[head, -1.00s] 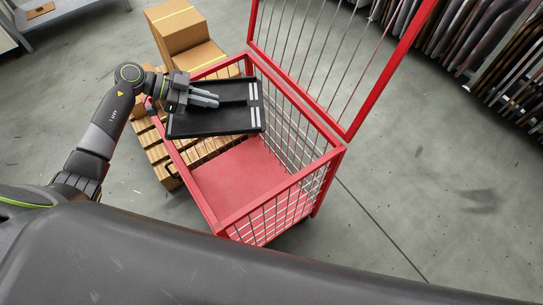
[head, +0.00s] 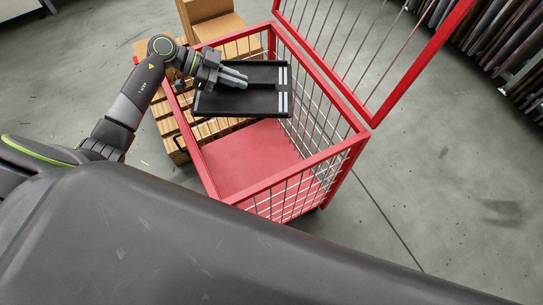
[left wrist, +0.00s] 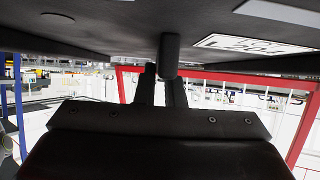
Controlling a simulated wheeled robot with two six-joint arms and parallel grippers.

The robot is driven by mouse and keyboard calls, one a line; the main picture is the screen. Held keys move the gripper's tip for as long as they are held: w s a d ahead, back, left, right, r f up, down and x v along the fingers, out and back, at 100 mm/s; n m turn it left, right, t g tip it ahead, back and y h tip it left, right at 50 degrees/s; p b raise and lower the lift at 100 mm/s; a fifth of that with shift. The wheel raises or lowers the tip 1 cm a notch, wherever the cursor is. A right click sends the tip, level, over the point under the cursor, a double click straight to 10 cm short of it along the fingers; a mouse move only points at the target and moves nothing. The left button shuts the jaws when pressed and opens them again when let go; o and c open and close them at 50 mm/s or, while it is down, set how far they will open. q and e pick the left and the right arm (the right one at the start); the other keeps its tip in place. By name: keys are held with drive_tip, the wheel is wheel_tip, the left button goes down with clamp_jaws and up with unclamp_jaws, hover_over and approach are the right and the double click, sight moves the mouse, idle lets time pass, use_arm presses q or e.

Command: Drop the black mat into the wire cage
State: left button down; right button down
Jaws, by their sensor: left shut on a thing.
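The black mat (head: 228,104) looks like a flat, tray-like panel with raised edges and two pale strips near its right end. My left gripper (head: 245,80) is shut on its left part, with the fingers lying across it. The mat appears over the back left part of the open-topped red wire cage (head: 245,160); its exact height is hard to tell. The cage's red floor looks empty where it shows. In the left wrist view a dark surface with a white label (left wrist: 255,44) fills the top, close to the fingers. My right gripper is not in view.
A red-framed mesh panel (head: 345,45) stands raised at the cage's back right. Cardboard boxes (head: 215,27) on a wooden pallet (head: 172,125) stand behind and left of the cage. Racked panels (head: 500,45) are at the upper right. The grey floor on the right is clear.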

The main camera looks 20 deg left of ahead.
use_arm(q)
drive_tip(key=shift+f, duration=0.2)
drive_tip(key=c, duration=1.5)
unclamp_jaws()
drive_tip(key=shift+o, duration=0.2)
drive_tip(key=v, duration=1.7)
drive_tip(key=shift+a, duration=0.15)
